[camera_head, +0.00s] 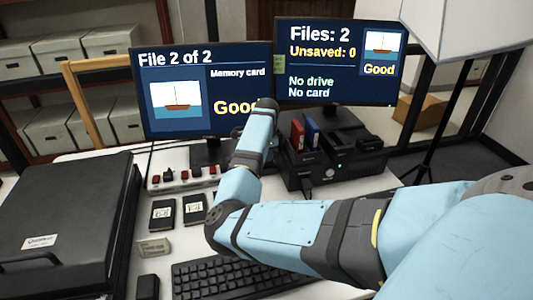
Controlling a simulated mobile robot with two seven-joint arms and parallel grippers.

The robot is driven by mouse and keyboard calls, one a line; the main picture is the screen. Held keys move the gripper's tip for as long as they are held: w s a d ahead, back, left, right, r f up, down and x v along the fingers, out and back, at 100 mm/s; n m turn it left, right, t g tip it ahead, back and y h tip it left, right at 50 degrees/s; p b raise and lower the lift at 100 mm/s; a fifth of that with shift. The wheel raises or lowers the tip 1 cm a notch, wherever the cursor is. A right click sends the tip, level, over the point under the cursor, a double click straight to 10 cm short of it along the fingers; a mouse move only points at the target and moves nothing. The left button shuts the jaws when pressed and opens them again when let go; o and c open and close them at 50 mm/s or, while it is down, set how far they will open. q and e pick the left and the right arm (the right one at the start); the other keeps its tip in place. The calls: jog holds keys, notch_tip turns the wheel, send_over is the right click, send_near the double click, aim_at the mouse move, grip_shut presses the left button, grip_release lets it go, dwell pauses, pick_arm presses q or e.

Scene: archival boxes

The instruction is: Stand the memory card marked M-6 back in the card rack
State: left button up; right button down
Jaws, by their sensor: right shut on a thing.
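My right arm reaches in from the right, bends over the desk and points away towards the monitors. The dark far end of that arm, at my right gripper (265,105), is in front of the gap between the two screens. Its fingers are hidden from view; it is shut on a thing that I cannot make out. I cannot pick out the card marked M-6. A small beige block (153,247) with a label stands at the front left; I cannot tell whether it is the card rack. My left gripper is out of view.
Two labelled dark drives (162,214) lie by a power strip (183,178). A red piece (297,135) and a blue piece (312,133) stand on a black computer (335,163). The right monitor (335,60) reads "No card". A black case (60,225) fills the left; a keyboard (225,275) is in front.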

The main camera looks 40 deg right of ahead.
jog(key=shift+f, duration=0.9)
jog(key=c, duration=1.2)
grip_release()
notch_tip(320, 180, up, 14)
jog(key=shift+f+p, duration=0.1)
jog(key=shift+p, duration=1.1)
